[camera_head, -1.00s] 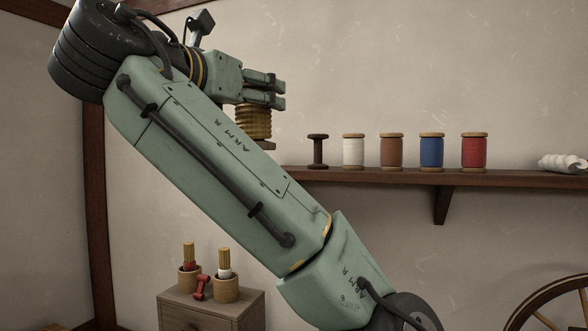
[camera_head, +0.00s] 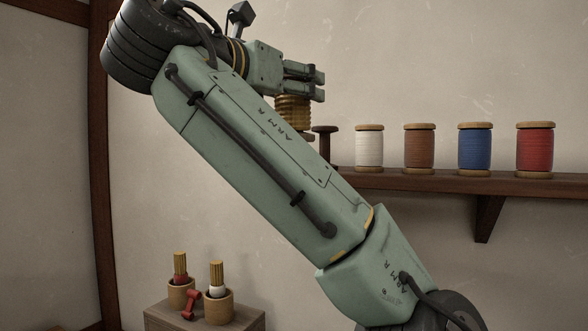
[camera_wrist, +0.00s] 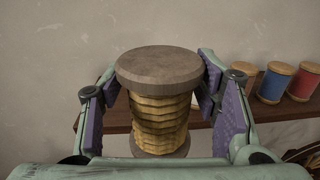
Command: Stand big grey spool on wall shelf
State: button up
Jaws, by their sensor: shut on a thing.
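My gripper (camera_head: 312,80) is shut on a spool with grey-brown end discs and ribbed golden winding (camera_head: 295,110). In the wrist view the spool (camera_wrist: 160,112) stands upright between the purple finger pads (camera_wrist: 160,98). Its lower disc is partly hidden behind my gripper. The dark wooden wall shelf (camera_head: 400,182) lies behind and to the right of it in the head view. The shelf (camera_wrist: 118,116) also runs behind the spool in the wrist view. I cannot tell whether the spool touches the shelf.
On the shelf stand a dark spool (camera_head: 325,143), partly hidden, then white (camera_head: 369,148), brown (camera_head: 419,148), blue (camera_head: 474,148) and red (camera_head: 535,149) spools. Below is a small cabinet (camera_head: 243,319) with two pots (camera_head: 219,306) and a red spool-shaped item (camera_head: 191,304).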

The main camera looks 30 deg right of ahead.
jog(key=shift+w+d, duration=0.2)
jog(key=shift+w+d+f+p, duration=0.85)
jog(key=shift+w+d+p, duration=0.35)
jog(key=shift+w, duration=1.1)
jog(key=shift+w+d+f+p, duration=0.8)
jog(key=shift+w+d+p, duration=0.35)
jog(key=shift+w, duration=1.15)
jog(key=shift+w+d+f+p, duration=0.85)
jog(key=shift+w+d+p, duration=0.35)
jog(key=shift+w, duration=1.1)
jog(key=shift+f, duration=0.1)
jog(key=o, duration=1.2)
